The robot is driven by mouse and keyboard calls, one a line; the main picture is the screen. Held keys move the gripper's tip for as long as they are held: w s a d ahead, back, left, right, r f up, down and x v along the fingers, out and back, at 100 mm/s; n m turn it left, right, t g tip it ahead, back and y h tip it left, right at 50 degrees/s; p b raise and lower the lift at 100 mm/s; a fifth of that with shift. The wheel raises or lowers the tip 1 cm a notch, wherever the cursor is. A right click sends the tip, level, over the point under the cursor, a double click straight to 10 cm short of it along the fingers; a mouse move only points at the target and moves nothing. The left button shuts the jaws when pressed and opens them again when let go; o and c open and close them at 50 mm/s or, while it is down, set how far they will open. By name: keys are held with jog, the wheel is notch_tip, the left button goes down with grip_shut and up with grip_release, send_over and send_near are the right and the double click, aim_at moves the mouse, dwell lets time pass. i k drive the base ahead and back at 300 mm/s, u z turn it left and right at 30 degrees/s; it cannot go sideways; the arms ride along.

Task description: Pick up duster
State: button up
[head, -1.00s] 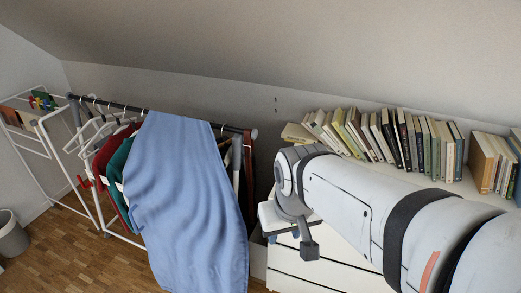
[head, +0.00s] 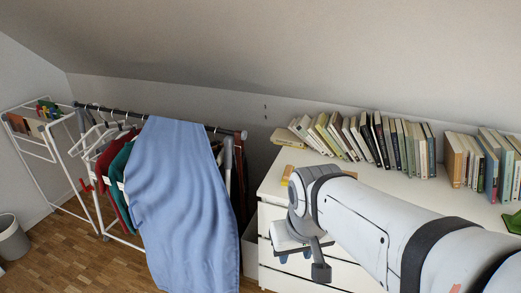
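I cannot make out a duster for certain in the head view. A small yellowish-brown item (head: 287,174) lies at the left end of the white dresser top, just behind my wrist; it is too small to identify. A green item (head: 513,220) is cut off at the right edge on the dresser top. My gripper (head: 297,256) hangs in front of the dresser's left part, pointing down. Its fingers are mostly hidden by the wrist, so I cannot see whether it is open or holds anything.
The white dresser (head: 271,190) carries a row of leaning books (head: 394,143) at its back. A clothes rack with a blue cloth (head: 182,200) stands left of it. A white drying rack (head: 40,145) and a bin (head: 12,238) are further left. Wooden floor (head: 60,260) is clear there.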

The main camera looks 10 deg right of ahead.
aim_at(289, 168)
jog(key=i, duration=0.85)
jog(key=u, duration=0.05)
